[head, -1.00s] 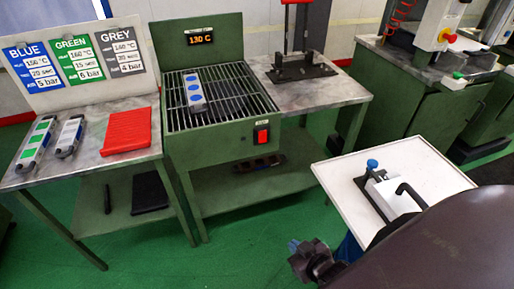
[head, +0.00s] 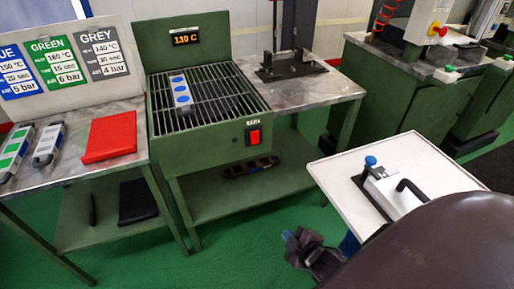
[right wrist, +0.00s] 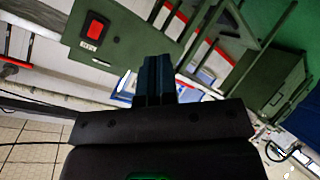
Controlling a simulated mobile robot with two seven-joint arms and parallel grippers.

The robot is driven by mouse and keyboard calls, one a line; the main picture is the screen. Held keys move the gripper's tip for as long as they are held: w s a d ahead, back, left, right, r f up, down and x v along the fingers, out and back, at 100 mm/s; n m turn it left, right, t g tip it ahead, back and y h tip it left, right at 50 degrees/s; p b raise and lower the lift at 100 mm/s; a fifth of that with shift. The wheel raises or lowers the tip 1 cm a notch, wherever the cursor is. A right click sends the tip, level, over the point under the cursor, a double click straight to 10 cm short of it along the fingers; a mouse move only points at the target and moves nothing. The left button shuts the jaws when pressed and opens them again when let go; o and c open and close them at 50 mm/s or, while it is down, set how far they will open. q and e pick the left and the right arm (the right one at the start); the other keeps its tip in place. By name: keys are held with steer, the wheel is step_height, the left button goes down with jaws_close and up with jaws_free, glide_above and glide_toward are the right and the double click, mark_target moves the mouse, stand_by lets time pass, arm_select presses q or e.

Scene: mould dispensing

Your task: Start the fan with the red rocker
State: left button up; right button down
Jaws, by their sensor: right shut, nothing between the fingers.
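The red rocker (head: 254,136) is on the front panel of the green grille station (head: 207,146), below a small white label. It also shows in the right wrist view (right wrist: 95,28), at the upper left. A grey mould with blue ovals (head: 181,94) lies on the grille. The fan itself cannot be made out under the bars. My right gripper (head: 292,239) is low in front of the station, below and apart from the rocker. Its fingers (right wrist: 154,78) are together and empty in the right wrist view. My left gripper is not in view.
A white-topped stand (head: 338,185) with a blue-knobbed clamp is right of my right gripper. The left table holds a red mat (head: 110,137) and two moulds. The station's lower shelf (head: 238,190) sticks out below the panel. Open green floor lies in front.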

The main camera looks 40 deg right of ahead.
mark_target(256, 143)
arm_select(q)
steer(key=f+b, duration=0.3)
steer(key=b, duration=0.1)
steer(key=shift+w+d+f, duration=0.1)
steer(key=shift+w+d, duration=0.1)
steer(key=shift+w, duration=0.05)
arm_select(e)
steer(key=w+d+r+n+t+h, duration=0.1)
steer(key=w+d+n, duration=0.4)
steer(key=w+n, duration=0.5)
steer(key=w+d+r+n+t+h, duration=0.1)
steer(key=w+d+r+n+t, duration=0.1)
steer(key=w+n, duration=0.8)
steer(key=d+n+t, duration=0.1)
steer(key=d+n, duration=0.1)
steer(key=n, duration=0.3)
steer(key=shift+w+d+r+h, duration=0.25)
steer(key=shift+d+h, duration=0.05)
steer(key=shift+d, duration=0.1)
steer(key=shift+w, duration=0.15)
